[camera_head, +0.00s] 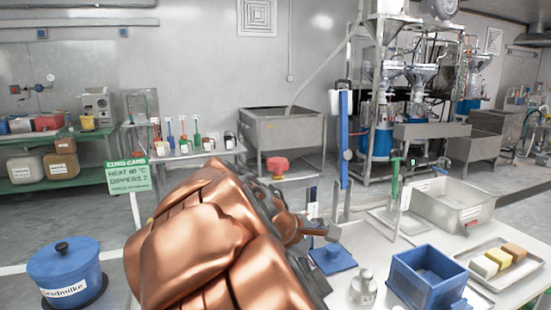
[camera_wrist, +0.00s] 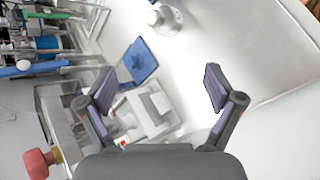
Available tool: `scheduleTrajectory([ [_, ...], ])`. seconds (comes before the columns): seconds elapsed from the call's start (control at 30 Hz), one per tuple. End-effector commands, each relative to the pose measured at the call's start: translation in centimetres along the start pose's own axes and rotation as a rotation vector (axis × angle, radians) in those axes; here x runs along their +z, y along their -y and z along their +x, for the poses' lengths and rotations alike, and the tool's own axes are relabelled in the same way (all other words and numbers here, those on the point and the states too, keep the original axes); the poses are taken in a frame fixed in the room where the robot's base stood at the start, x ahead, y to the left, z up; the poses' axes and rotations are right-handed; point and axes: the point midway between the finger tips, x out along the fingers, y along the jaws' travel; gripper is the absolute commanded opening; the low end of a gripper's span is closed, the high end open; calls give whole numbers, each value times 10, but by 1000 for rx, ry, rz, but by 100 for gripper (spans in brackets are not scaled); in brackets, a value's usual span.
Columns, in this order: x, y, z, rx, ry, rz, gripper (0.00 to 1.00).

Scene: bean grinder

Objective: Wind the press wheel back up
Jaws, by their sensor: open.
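A red knob-like wheel (camera_head: 277,166) shows just above my copper-coloured arm in the head view. It also shows at the lower left of the wrist view (camera_wrist: 38,163), outside my jaws, on a short yellowish stem beside a metal frame. I take it to be the press wheel; most of what it is mounted on is hidden. My gripper (camera_wrist: 160,90) is open, its two dark fingers apart with nothing held between them. In the head view my gripper (camera_head: 322,231) is partly hidden by my arm, over the white table.
A blue square plate (camera_head: 332,260) and a small metal canister (camera_head: 363,288) are near my gripper. A blue bin (camera_head: 428,279), a tray with blocks (camera_head: 485,287) and a steel basin (camera_head: 452,204) occupy the right. A blue upright post (camera_head: 343,140) rises behind.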

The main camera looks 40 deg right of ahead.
Motion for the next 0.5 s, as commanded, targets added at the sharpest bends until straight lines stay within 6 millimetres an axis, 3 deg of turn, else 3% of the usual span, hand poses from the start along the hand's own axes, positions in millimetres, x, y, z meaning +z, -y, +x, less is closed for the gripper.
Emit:
scheduleTrajectory([
  [0.03, -5, -30, -5, 72, 40, -66, 91],
  [0.1, -13, -65, -13, 167, 93, -174, 91],
  [0.23, -40, -124, -32, 333, 204, -397, 91],
  [0.4, -94, -176, -57, 506, 355, -706, 91],
  [0.5, -128, -192, -69, 583, 427, -860, 91],
])
